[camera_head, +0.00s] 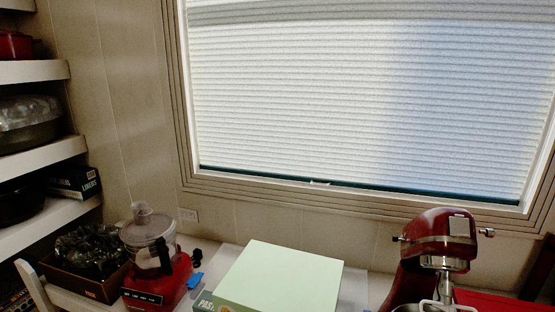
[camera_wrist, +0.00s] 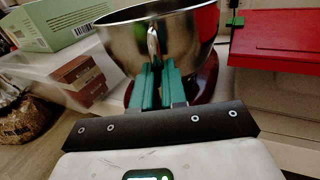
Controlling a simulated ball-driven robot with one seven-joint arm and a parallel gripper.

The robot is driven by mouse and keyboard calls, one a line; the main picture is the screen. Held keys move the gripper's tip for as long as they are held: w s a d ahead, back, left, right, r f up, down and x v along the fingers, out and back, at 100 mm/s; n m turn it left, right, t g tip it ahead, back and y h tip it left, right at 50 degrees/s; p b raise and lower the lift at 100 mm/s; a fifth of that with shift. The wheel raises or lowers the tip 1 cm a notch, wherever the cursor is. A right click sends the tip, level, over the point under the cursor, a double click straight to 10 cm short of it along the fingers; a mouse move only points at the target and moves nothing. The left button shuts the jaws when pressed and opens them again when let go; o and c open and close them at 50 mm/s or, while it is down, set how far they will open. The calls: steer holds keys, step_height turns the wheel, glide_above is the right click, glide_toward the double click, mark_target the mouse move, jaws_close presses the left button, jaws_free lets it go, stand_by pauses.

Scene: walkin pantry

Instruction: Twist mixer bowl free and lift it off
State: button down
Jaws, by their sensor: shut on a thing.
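The red stand mixer (camera_head: 447,238) stands at the lower right of the head view, its head level above the steel bowl (camera_head: 432,307). Only the bowl's rim area shows at the bottom edge there. In the wrist view the shiny steel bowl (camera_wrist: 190,38) fills the top middle, upright, with its handle (camera_wrist: 153,42) facing me. My gripper (camera_wrist: 158,72) has its two green fingers close together, shut on the bowl's handle. The bowl's base is partly hidden behind the fingers, with the red mixer base (camera_wrist: 205,82) behind. My gripper is not in the head view.
A pale green box (camera_head: 285,275) lies on the counter left of the mixer. A red food processor (camera_head: 155,265) stands farther left. A red tray-like thing (camera_wrist: 275,38) is right of the bowl in the wrist view. A window with a blind is behind.

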steer(key=shift+r+p, duration=1.4)
steer(key=shift+r, duration=0.05)
steer(key=s+a+p, duration=0.2)
steer(key=s, duration=0.6)
steer(key=s+a+p, duration=0.2)
steer(key=s+p, duration=0.1)
steer(key=s, duration=0.5)
steer(key=shift+s+a, duration=0.15)
steer(key=shift+a, duration=0.2)
stand_by(1.0)
stand_by(0.3)
